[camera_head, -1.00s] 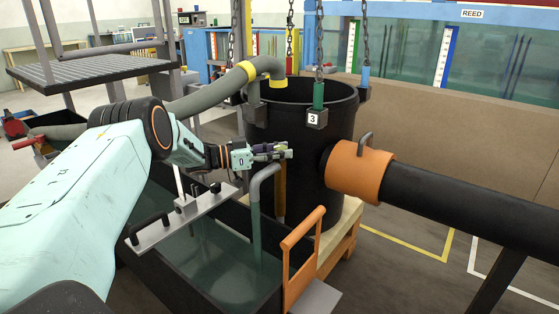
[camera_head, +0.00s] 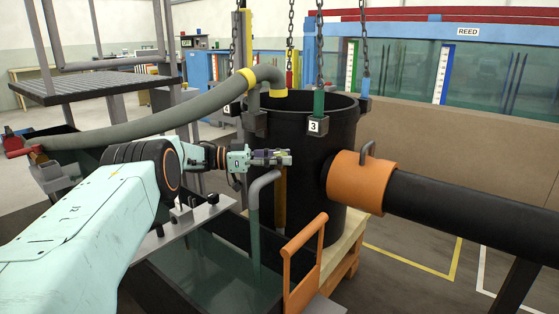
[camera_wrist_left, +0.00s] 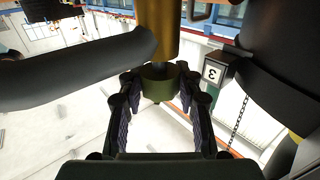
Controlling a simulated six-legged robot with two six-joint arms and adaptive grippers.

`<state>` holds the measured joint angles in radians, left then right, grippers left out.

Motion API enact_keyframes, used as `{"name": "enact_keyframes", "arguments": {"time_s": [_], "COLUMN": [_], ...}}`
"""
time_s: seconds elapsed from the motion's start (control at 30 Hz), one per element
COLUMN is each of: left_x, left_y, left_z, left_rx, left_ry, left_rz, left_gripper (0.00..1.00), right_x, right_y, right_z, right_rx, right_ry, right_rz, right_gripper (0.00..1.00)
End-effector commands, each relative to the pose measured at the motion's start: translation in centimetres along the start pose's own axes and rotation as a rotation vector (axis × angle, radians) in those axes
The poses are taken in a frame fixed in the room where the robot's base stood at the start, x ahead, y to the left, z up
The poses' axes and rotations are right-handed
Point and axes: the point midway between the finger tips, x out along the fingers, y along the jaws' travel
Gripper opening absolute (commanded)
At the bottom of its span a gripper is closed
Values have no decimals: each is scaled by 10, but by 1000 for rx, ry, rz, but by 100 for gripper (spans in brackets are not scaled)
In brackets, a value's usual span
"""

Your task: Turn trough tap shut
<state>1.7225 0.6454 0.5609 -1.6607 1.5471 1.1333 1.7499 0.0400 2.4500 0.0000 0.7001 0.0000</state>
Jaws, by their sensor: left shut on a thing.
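The trough tap shows in the left wrist view as a dull olive knob (camera_wrist_left: 158,85) at the end of a brass-coloured post. In the head view the yellow-brown post (camera_head: 281,195) stands against the black barrel, beside a bent grey pipe (camera_head: 255,215) that goes down into the water trough (camera_head: 285,290). My left gripper (camera_head: 272,157) is at the top of this post. In the left wrist view its two fingers (camera_wrist_left: 158,92) stand on either side of the knob, shut on it. In the head view the fingers hide most of the knob. My right gripper is not in view.
The black barrel (camera_head: 345,130) stands right behind the gripper, with chains and a block marked 3 (camera_head: 318,125). An orange-collared black pipe (camera_head: 450,205) leaves it to the right. A grey hose (camera_head: 170,120) arches above my arm. An orange rail (camera_head: 303,260) stands at the trough's near end.

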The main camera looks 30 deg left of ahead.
Motion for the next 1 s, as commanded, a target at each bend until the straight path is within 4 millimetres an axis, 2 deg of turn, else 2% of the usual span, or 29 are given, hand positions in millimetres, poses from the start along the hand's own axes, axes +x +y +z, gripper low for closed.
{"name": "enact_keyframes", "arguments": {"time_s": [0.27,0.3,0.53,0.83,1.0], "left_x": [1,1,0,0,0], "left_y": [0,0,0,0,-1], "left_z": [0,0,0,-1,-15], "left_rx": [-1,-1,0,0,2], "left_ry": [1,1,1,1,4], "left_rz": [1,1,0,0,-2], "left_gripper": [3,38,57,58,58], "right_x": [0,0,0,0,0], "right_y": [0,0,0,0,0], "right_z": [0,0,0,0,0], "right_rx": [0,0,0,0,0], "right_ry": [0,0,0,0,0], "right_rz": [0,0,0,0,0], "right_gripper": [58,58,58,58,58]}}
